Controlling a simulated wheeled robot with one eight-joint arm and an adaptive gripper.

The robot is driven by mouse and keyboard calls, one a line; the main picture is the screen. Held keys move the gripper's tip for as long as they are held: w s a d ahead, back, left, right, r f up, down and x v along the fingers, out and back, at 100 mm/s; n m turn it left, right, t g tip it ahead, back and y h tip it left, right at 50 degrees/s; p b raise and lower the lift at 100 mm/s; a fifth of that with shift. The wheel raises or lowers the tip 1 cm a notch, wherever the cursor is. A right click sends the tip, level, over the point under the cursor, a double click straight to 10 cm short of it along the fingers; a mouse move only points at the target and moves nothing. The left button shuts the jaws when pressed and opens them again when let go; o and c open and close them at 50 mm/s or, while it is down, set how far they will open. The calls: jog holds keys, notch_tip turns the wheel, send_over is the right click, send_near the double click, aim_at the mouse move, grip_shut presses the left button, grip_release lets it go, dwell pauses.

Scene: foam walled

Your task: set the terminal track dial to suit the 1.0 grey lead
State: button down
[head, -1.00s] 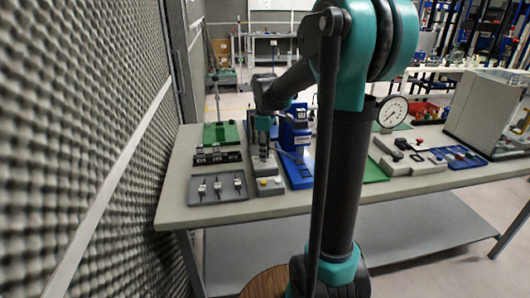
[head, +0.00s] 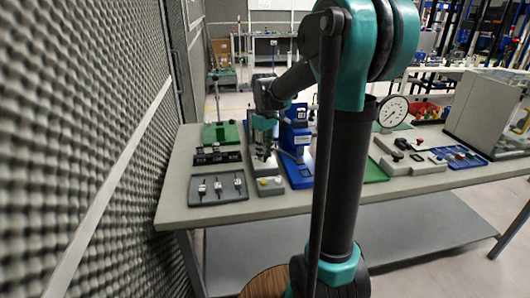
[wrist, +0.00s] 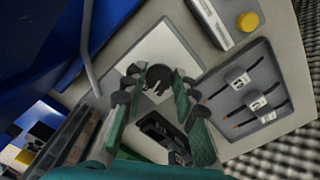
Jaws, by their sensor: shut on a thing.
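The terminal track dial shows as a dark round knob (wrist: 160,76) on a pale plate in the wrist view. My gripper (wrist: 160,88) is shut on it, one finger on each side. Its markings and setting are not readable. In the head view my gripper (head: 263,150) points down at the grey unit beside the blue press and hides the dial. Several leads with white tags lie in a grey tray (head: 218,198), which also shows in the wrist view (wrist: 266,112). The tags are too small to read, so I cannot tell which is the 1.0 grey lead.
The blue press (head: 299,172) stands close to the right of my gripper. A yellow button (wrist: 248,22) sits on the grey unit's front. A black rack (head: 217,158) is left of the gripper, with a green mat (head: 232,131) behind. A round gauge (head: 392,112) stands further right.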

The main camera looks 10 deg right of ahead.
aim_at(264, 155)
jog(key=m, duration=0.6)
jog(key=shift+a, duration=0.1)
jog(key=m, duration=0.6)
jog(key=shift+m, duration=0.3)
dwell(0.3)
jog(key=c, duration=1.2)
grip_release()
jog(key=shift+r, duration=0.1)
notch_tip(264, 155, up, 12)
jog(key=shift+f, duration=0.1)
